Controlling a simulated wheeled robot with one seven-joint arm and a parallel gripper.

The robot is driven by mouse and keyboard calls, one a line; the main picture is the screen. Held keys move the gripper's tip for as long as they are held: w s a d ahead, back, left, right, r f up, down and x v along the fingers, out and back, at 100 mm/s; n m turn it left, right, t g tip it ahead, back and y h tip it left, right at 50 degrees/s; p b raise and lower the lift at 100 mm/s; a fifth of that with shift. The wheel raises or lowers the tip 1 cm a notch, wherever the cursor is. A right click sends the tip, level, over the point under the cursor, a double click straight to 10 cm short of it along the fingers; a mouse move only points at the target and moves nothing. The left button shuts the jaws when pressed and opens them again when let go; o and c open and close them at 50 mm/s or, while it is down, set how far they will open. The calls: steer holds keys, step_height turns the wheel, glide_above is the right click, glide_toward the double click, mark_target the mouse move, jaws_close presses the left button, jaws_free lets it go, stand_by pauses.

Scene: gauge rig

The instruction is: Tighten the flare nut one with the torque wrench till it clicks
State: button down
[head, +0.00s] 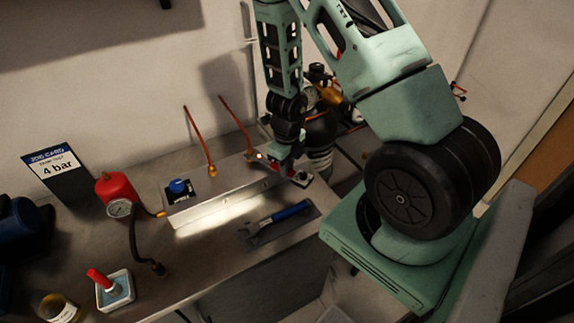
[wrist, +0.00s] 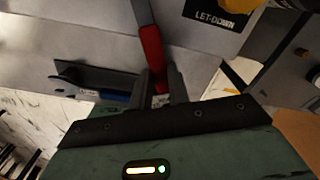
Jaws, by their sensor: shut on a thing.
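My gripper (head: 284,166) is low over the right end of the metal rig block (head: 228,186). In the wrist view my gripper (wrist: 160,82) is shut on the red grip of a grey-shafted tool (wrist: 151,48), which looks like the torque wrench. Its far end leaves the top of that view, so I cannot tell whether it sits on a nut. Two copper pipes rise from the block, with a brass flare nut at the left pipe (head: 213,170) and one at the right pipe (head: 249,157), nearer my gripper. Which is nut one, I cannot tell.
A blue-handled wrench (head: 288,212) lies on a dark tray (head: 256,240) in front of the block. A blue knob (head: 178,186), red cylinder (head: 116,190), gauge (head: 119,208) and job card reading 4 bar (head: 58,172) stand left. A LET-DOWN label (wrist: 218,16) is near my gripper.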

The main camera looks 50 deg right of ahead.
steer(key=shift+w+d+n, duration=0.15)
steer(key=shift+d+n, duration=0.3)
steer(key=shift+d, duration=0.05)
steer(key=shift+w+d+n, duration=0.15)
steer(key=shift+d+n, duration=0.3)
steer(key=shift+d, duration=0.05)
steer(key=shift+s+d, duration=0.1)
steer(key=shift+s, duration=0.05)
stand_by(0.4)
steer(key=shift+s+d+b, duration=0.25)
steer(key=shift+s+b, duration=0.35)
steer(key=shift+s, duration=0.15)
steer(key=shift+s+d+b, duration=0.2)
steer(key=shift+s+b, duration=0.45)
steer(key=shift+s, duration=0.1)
steer(key=shift+s+d+b, duration=0.25)
steer(key=shift+s+b, duration=0.35)
steer(key=shift+s, duration=0.15)
steer(key=shift+r, duration=0.1)
step_height(320, 180, up, 4)
steer(key=p, duration=0.4)
steer(key=shift+r+p, duration=0.2)
steer(key=shift+p, duration=0.1)
